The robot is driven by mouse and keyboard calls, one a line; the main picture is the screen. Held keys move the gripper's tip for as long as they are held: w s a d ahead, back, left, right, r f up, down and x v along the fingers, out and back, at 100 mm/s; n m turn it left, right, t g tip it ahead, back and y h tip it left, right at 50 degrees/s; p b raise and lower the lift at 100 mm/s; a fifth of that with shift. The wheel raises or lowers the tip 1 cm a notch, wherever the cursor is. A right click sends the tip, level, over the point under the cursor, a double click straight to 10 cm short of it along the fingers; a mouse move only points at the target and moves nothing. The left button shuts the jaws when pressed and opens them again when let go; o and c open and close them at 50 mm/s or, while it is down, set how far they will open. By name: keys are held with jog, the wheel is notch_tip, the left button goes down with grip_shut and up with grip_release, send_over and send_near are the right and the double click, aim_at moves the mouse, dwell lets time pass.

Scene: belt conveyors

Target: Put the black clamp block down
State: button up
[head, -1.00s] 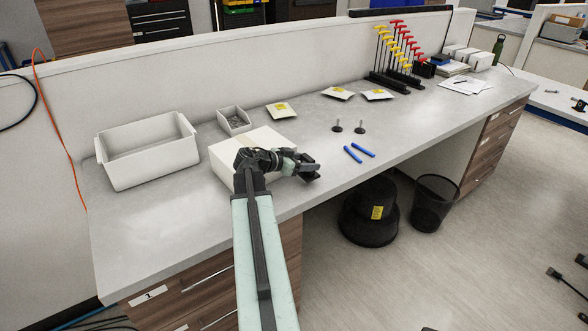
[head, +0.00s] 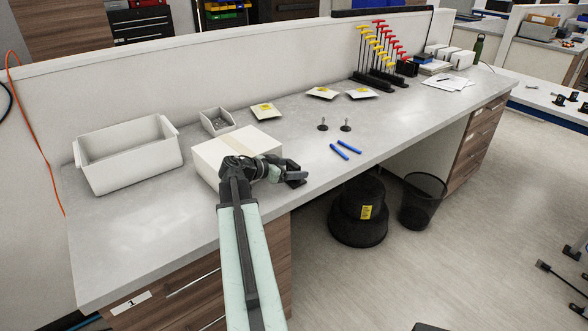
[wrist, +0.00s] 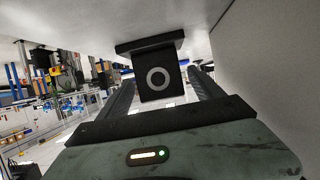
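The black clamp block (wrist: 158,75), with a wider plate at one end and a pale ring on its face, sits between the two fingers of my gripper (wrist: 160,88) in the wrist view.
The pale box (head: 212,166) stands close beside my gripper. A grey bin (head: 130,168) and a small tray (head: 217,121) are farther left. Blue-handled tools (head: 345,149) and two small dark upright parts (head: 323,125) lie to the right. Bare bench surrounds them.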

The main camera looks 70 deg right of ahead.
jog(key=shift+r, duration=0.25)
jog(key=p+v, duration=0.4)
jog(key=v, duration=0.8)
jog(key=shift+p, duration=0.35)
